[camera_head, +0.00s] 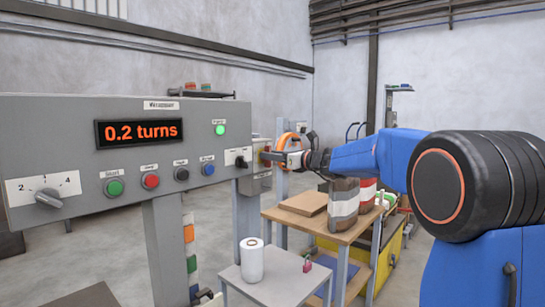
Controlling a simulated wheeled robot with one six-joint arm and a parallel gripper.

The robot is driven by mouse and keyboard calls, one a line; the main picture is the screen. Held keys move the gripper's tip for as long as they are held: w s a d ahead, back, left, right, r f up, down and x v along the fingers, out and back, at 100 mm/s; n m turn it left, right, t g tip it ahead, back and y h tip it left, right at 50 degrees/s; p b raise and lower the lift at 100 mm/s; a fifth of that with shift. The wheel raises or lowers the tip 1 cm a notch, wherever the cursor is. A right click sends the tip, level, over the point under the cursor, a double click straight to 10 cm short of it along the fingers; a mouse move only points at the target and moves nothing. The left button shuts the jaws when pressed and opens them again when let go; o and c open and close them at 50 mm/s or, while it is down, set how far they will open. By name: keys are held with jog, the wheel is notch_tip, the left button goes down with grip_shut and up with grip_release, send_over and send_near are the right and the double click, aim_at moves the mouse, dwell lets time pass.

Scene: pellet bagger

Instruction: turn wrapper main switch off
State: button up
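The grey wrapper panel (60,125) fills the left side, with a label plate on top and an orange display (139,132) reading "0.2 turns". At the panel's right end is a black rotary switch (240,161) on a white plate, which looks like the main switch; its marking is too small to read. A green lamp (220,130) above it looks lit. My gripper (268,157) reaches in from the right, just right of the switch, with an apparent gap. Its fingers are small and seen side-on, so their opening is unclear.
A selector knob (49,198) and several push buttons line the panel. Below stand a small grey table (255,290) with a white roll (251,260) and a pink padlock (307,265), and a wooden table (340,236) with bags and a board. A grey box (254,184) sits behind the gripper.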

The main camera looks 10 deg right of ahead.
jog(key=c, duration=0.7)
jog(key=shift+n, duration=0.4)
jog(key=n, duration=1.1)
jog(key=f+n, duration=0.1)
jog(key=n, duration=0.5)
jog(key=shift+s+a, duration=0.25)
jog(key=shift+a, duration=0.1)
jog(key=o, duration=0.7)
